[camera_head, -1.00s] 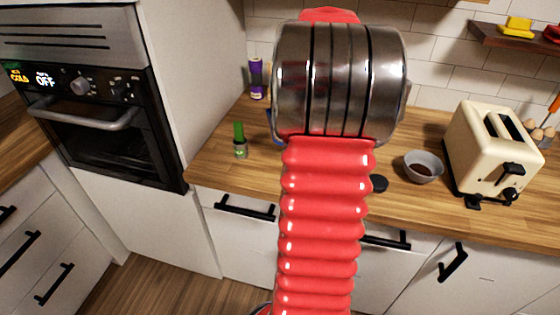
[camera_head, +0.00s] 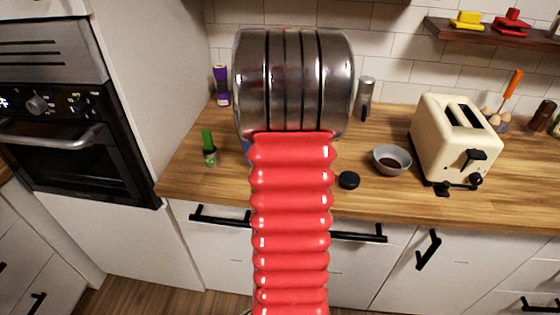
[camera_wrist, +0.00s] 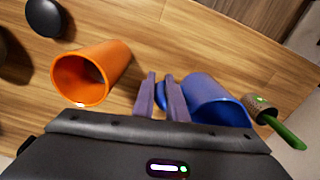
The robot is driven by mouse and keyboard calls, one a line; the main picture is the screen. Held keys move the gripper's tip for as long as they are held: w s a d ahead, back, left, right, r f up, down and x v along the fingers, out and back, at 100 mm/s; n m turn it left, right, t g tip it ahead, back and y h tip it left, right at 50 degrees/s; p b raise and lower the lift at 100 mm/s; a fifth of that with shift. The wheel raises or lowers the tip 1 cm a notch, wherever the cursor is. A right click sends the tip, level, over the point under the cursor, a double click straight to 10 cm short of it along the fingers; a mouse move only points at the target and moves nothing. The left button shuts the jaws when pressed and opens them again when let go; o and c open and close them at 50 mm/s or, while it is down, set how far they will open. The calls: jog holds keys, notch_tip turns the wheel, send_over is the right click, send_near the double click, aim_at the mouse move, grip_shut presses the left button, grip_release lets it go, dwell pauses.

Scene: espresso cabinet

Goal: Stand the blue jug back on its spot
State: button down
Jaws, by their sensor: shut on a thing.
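The blue jug (camera_wrist: 205,92) is right of my fingers in the wrist view, its mouth turned toward the camera. My gripper (camera_wrist: 161,80) is shut on its handle, which shows between the two fingers. In the head view only a sliver of the jug (camera_head: 244,147) shows beside my arm, which hides my gripper. The jug seems upright over the wooden counter. I cannot tell whether its base touches the wood. Its spot cannot be made out.
An orange cup (camera_wrist: 92,74) stands left of my fingers. A green-topped bottle (camera_head: 209,149) is close by the jug. A black disc (camera_head: 348,180), a grey bowl (camera_head: 391,161) and a cream toaster (camera_head: 445,140) are to the right on the counter (camera_head: 320,188).

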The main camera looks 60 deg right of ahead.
jog(key=shift+f, duration=1.85)
jog(key=shift+f, duration=0.1)
jog(key=c, duration=1.8)
grip_release()
jog(key=shift+o, duration=0.2)
notch_tip(320, 180, up, 12)
jog(key=shift+f, duration=0.25)
jog(key=shift+r, duration=0.35)
